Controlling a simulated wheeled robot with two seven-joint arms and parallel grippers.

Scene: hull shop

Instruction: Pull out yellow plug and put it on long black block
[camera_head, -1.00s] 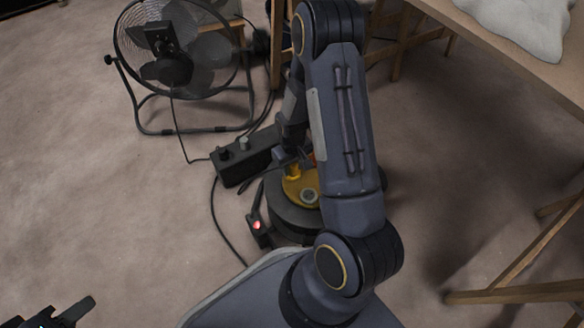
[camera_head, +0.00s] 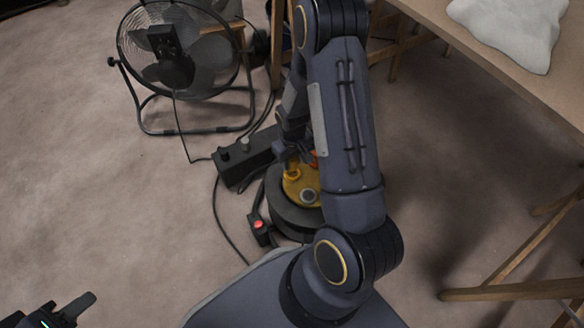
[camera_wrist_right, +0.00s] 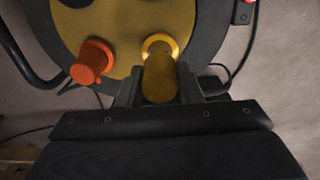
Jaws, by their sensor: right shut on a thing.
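The yellow plug (camera_wrist_right: 160,78) stands between the fingers of my right gripper (camera_wrist_right: 158,88) in the right wrist view, and the gripper is shut on it. Its far end is at a ringed socket on the yellow face of a round black reel (camera_head: 295,218); I cannot tell whether it is fully seated. In the head view my right arm partly hides the reel and gripper. The long black block (camera_head: 236,167) lies on the floor just left of the reel, with small knobs or plugs on top. My left gripper (camera_head: 68,312) is at the lower left corner, partly cut off, away from everything.
An orange plug (camera_wrist_right: 92,62) is beside the yellow one on the reel. A small black box with a red light (camera_head: 258,225) is at the reel's left. A floor fan (camera_head: 178,55) stands behind the block. Cables lie around. A wooden table (camera_head: 500,60) is at right.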

